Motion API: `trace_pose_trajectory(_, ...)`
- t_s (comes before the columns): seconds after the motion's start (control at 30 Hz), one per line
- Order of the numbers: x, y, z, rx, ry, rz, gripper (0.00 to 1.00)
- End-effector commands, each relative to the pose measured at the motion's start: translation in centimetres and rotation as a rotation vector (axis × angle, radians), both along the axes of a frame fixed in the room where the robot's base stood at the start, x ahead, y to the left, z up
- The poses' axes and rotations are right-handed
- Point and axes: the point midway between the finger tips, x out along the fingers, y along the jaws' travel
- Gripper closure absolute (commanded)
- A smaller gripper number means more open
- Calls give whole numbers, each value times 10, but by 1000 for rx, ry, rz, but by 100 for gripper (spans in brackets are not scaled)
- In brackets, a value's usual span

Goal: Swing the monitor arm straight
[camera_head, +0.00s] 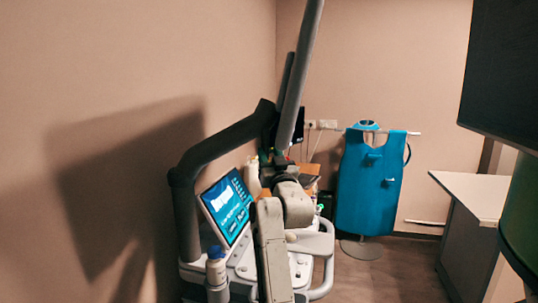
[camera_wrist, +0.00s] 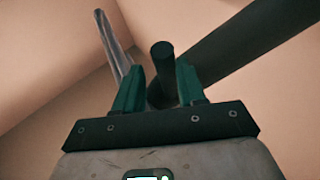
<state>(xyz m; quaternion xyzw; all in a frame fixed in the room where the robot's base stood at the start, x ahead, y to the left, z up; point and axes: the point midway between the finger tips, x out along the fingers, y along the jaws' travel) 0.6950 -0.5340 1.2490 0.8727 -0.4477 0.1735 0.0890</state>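The monitor arm is a dark tube (camera_head: 222,137) in the head view, running from an upright post at the left up towards the wall corner. A thick dark tube (camera_wrist: 250,40) crosses the upper right of the wrist view, and a short dark upright post (camera_wrist: 162,65) stands beside it. My gripper (camera_wrist: 159,66) has two green fingers, apart, with the short post between them in this view. I cannot tell whether they touch it. In the head view my gripper is mostly hidden behind my own arm. A large dark screen (camera_head: 503,70) fills the upper right.
A white cart (camera_head: 240,277) with a lit tilted touchscreen (camera_head: 228,206) and bottles stands below the tube. A grey pole (camera_head: 300,75) rises above it. A blue apron (camera_head: 369,185) hangs on a stand behind. A white-topped desk (camera_head: 480,193) is at right. Floor between is clear.

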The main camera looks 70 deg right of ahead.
Motion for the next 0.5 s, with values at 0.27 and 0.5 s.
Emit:
trace_pose_trajectory(0.27, -31, 40, -25, 0, 3, -3, 64)
trace_pose_trajectory(0.5, -47, 64, -35, -1, 2, -3, 64)
